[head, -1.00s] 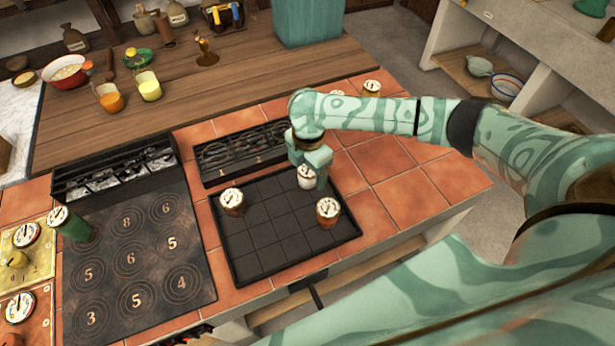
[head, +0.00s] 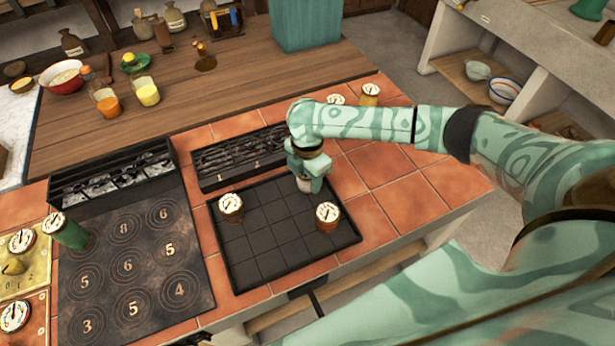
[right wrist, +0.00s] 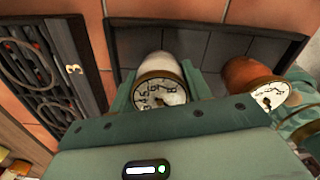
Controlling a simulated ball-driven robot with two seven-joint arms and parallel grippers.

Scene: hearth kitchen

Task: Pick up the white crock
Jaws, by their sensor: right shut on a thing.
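The white crock (head: 304,185) stands in the back right part of the black gridded tray (head: 262,277), mostly hidden under my right gripper (head: 305,176) in the head view. The right wrist view shows the crock (right wrist: 161,67) with a round dial on its lid, between the two fingers of my right gripper (right wrist: 160,95). The gripper is shut on it. I cannot tell whether the crock touches the tray. My left gripper is not in view.
Two brown crocks with dials stand in the tray, one at the left (head: 231,207) and one at the front right (head: 327,216). A slotted black rack (head: 240,158) lies behind the tray.

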